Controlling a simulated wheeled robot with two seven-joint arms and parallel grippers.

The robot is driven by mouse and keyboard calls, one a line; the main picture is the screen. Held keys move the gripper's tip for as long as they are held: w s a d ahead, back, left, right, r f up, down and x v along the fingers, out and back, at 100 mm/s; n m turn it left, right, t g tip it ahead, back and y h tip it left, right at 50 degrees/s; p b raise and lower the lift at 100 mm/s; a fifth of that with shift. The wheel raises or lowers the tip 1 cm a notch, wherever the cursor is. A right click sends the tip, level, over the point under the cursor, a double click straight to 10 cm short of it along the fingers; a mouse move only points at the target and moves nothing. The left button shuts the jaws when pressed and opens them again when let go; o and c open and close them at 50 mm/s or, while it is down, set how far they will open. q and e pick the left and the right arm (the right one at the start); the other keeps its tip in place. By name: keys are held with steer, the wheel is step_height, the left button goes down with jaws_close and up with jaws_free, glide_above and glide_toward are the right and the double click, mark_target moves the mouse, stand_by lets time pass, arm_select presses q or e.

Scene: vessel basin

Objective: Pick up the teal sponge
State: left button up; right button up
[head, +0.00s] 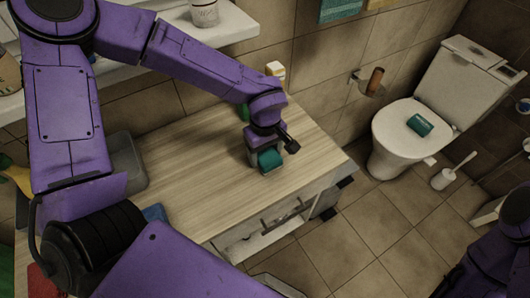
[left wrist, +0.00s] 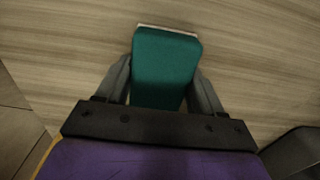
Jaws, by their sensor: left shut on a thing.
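The teal sponge (left wrist: 165,65) shows large in the left wrist view, between the two grey fingers of my left gripper (left wrist: 163,85), which is shut on it. In the head view the sponge (head: 270,159) shows below my left gripper (head: 265,158), over the wooden counter (head: 190,160) near its right part. A pale edge shows at the sponge's far end in the left wrist view. I cannot tell whether the sponge touches the counter. My right gripper does not show.
A grey basin (head: 128,165) is at the counter's left, with a blue item (head: 155,213) near it. A yellow-and-white bottle (head: 276,72) stands at the back. A toilet (head: 405,130) with a teal object (head: 420,125) on its lid is at the right. The counter's middle is clear.

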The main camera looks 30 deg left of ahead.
mark_target(265, 151)
arm_select(q)
step_height(265, 151, up, 3)
steer(key=shift+w+r, duration=0.1)
steer(key=shift+r, duration=0.05)
steer(key=s+d+r+b, duration=0.1)
steer(key=s+d+r, duration=0.2)
steer(key=s+r, duration=0.6)
steer(key=s, duration=0.5)
steer(key=shift+r, duration=0.35)
steer(key=shift+w+d, duration=0.1)
steer(key=shift+o, duration=1.3)
steer(key=shift+c, duration=0.5)
